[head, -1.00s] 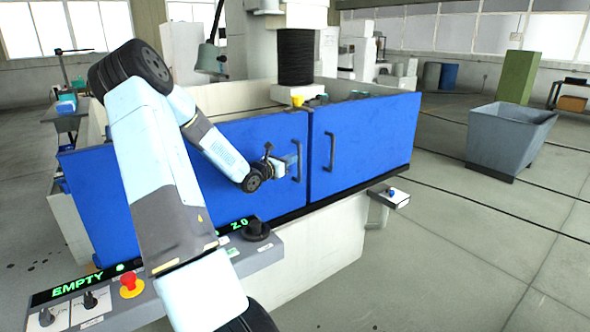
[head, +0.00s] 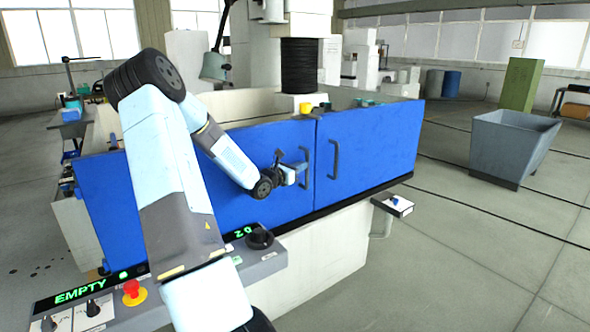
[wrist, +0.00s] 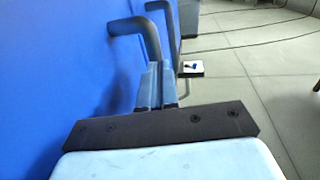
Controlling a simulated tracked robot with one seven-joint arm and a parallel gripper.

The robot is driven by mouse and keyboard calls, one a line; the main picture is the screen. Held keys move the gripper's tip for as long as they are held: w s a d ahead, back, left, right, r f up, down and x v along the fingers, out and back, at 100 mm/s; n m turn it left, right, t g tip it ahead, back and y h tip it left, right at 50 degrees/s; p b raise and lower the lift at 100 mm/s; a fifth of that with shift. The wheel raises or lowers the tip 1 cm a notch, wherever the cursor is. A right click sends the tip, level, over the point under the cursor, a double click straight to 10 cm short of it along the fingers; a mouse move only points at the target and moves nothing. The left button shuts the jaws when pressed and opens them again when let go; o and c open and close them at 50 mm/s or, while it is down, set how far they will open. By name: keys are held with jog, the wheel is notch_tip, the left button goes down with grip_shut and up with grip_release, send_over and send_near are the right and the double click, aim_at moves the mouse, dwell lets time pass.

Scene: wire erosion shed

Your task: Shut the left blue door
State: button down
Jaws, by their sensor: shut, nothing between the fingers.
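The left blue door (head: 255,140) is a wide flat panel on the front of the machine. Its right edge meets or nearly meets the right blue door (head: 375,145), with only a thin dark seam showing. The left door's dark bar handle (head: 307,165) stands near that seam and also shows in the wrist view (wrist: 150,38). My gripper (head: 299,169) is shut and empty, just left of this handle. In the wrist view its fingertips (wrist: 156,68) are at the handle, seemingly against it; contact is not certain. My arm hides part of the left door.
A control panel (head: 190,285) with a red button (head: 133,290) and a green "EMPTY" display is below my arm.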

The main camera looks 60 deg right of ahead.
jog(key=w+v, duration=0.1)
jog(key=v, duration=1.2)
jog(key=shift+w+a+f, duration=0.1)
jog(key=s+a+r+m+t+y, duration=0.1)
jog(key=a+r+m+t+y, duration=0.2)
jog(key=a, duration=1.5)
jog(key=s+a+r+m+t+y, duration=0.1)
jog(key=a+r+m+t+y, duration=0.3)
jog(key=a, duration=1.4)
jog(key=s+a+r+m+t+y, duration=0.1)
jog(key=a+r+m+t+y, duration=0.2)
jog(key=a, duration=1.5)
notch_tip(320, 180, up, 6)
jog(key=m+y, duration=0.4)
jog(key=y, duration=0.3)
jog(key=shift+r+m+t, duration=0.25)
jog(key=shift+m+t, duration=0.05)
jog(key=shift+t, duration=0.1)
jog(key=shift+s+d, duration=0.1)
